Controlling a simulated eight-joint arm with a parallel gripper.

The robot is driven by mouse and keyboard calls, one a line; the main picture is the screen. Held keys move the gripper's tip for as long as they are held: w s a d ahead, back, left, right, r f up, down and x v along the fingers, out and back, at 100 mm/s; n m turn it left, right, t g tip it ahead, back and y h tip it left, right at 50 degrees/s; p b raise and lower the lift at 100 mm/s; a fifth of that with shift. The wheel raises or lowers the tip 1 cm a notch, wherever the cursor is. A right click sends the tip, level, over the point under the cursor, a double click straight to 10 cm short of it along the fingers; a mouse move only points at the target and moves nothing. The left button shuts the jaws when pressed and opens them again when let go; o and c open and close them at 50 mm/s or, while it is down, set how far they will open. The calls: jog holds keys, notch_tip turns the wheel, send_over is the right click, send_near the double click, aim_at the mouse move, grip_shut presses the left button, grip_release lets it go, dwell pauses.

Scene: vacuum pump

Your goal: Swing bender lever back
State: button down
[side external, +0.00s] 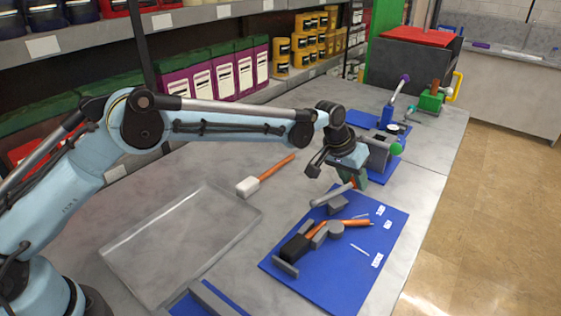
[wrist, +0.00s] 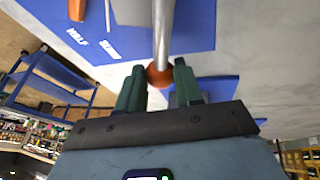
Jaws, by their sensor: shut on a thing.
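The bender (side external: 335,228) is a set of dark grey blocks with orange bars on a blue board (side external: 385,262). Its lever (side external: 333,195) is a grey rod sloping up toward my gripper (side external: 357,181). In the wrist view the lever (wrist: 162,35) ends in an orange-red ball knob (wrist: 160,75). The dark green fingers of my gripper (wrist: 159,84) are on either side of this knob and shut on it.
A flat grey tray (side external: 180,238) and a mallet (side external: 262,178) with an orange handle lie left of the blue board. Behind my gripper is another blue board with a grey fixture (side external: 380,152). A green vise (side external: 431,100) stands at the far end of the bench.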

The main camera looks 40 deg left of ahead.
jog(key=shift+s+a+n+t+y, duration=0.15)
jog(key=shift+a+n+y, duration=0.25)
jog(key=shift+a+n, duration=0.75)
jog(key=shift+s+a+n+t+y, duration=0.15)
jog(key=shift+a+n+y, duration=0.25)
jog(key=shift+a+n, duration=0.7)
jog(key=shift+a, duration=0.2)
jog(key=c, duration=0.8)
grip_release()
jog(key=shift+o, duration=0.2)
jog(key=shift+d+r, duration=0.1)
jog(key=v, duration=1.2)
